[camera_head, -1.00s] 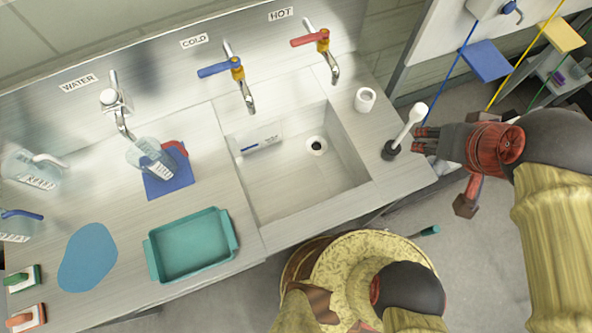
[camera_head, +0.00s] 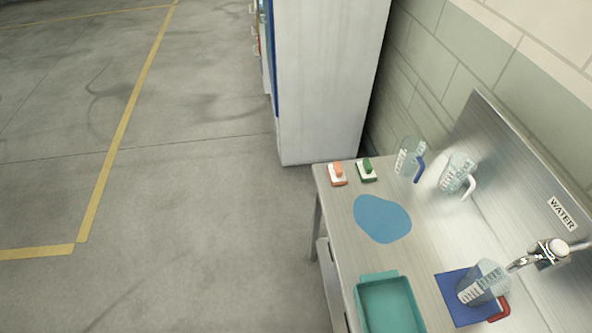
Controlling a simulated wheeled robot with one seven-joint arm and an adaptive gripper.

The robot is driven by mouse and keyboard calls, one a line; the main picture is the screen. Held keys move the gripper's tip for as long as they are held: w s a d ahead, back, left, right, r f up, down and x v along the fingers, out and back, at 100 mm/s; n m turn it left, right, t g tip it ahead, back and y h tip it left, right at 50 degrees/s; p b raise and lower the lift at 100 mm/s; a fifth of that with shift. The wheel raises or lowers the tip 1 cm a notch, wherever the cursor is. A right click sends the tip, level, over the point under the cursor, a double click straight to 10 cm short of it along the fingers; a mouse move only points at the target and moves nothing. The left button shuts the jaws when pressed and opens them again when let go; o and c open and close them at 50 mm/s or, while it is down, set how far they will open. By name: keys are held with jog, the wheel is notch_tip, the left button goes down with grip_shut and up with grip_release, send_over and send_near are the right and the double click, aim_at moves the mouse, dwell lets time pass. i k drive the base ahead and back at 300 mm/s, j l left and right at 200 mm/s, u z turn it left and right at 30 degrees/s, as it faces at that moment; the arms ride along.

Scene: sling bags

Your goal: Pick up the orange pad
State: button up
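The orange pad (camera_head: 338,174) is a small block with an orange top and a pale base. My gripper is not in view, and nothing touches the orange pad.
A blue flat mat (camera_head: 382,218) and a teal tray (camera_head: 388,304) lie on the counter. Clear jugs (camera_head: 410,158) (camera_head: 457,174) stand by the wall; another jug (camera_head: 482,284) stands on a blue square (camera_head: 452,298). A tall white cabinet (camera_head: 328,80) stands beyond. Floor at left is clear.

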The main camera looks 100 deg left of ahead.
aim_at(335, 173)
jog(key=u, duration=3.1)
